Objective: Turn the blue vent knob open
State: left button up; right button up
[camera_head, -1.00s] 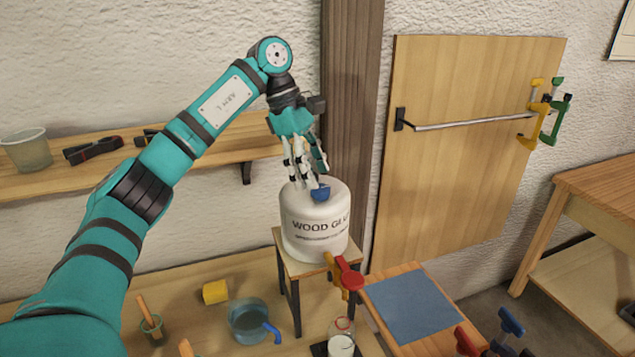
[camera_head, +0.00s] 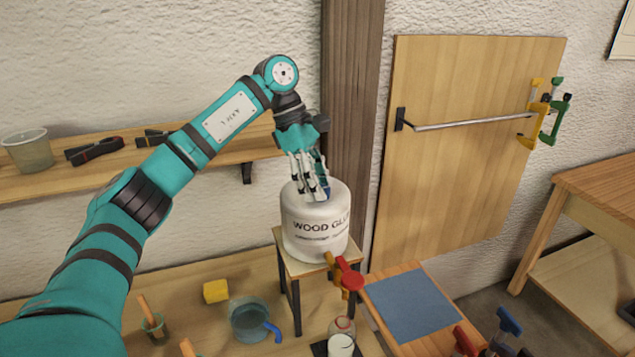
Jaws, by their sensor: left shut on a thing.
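The blue vent knob (camera_head: 327,191) is on top of the white wood glue jug (camera_head: 316,238). Most of the knob is hidden behind my fingers. The jug stands upright on a small wooden stand (camera_head: 282,250) and has a tap with a red handle (camera_head: 349,274) low on its front. My left gripper (camera_head: 316,190) reaches down from above and is shut on the knob. My right gripper is not in view.
A blue-grey pot (camera_head: 249,320), a yellow block (camera_head: 216,291) and a brush cup (camera_head: 152,326) are on the bench. A shelf (camera_head: 225,156) runs behind my arm.

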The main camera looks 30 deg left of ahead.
pick_arm(q)
jog(key=shift+n, duration=0.3)
jog(key=n+b, duration=0.1)
jog(key=n+t+b, duration=0.1)
jog(key=shift+s+f+n, duration=0.15)
jog(key=shift+n, duration=0.25)
jog(key=n+t+y+b, duration=0.1)
jog(key=n+t+b, duration=0.1)
jog(key=n, duration=0.2)
jog(key=shift+s+d+n, duration=0.1)
jog(key=shift+n, duration=0.2)
jog(key=n+y, duration=0.1)
jog(key=n, duration=0.1)
jog(key=n+t+y+b, duration=0.1)
jog(key=n, duration=0.2)
jog(key=shift+s+d+b, duration=0.1)
jog(key=shift+d+b, duration=0.1)
jog(key=shift+b, duration=0.1)
jog(key=shift+d+n+y+b, duration=0.15)
jog(key=shift+n+y+b, duration=0.6)
jog(key=shift+n, duration=1.75)
jog(key=shift+y, duration=0.25)
jog(key=o, duration=1.1)
jog(key=shift+o, duration=0.2)
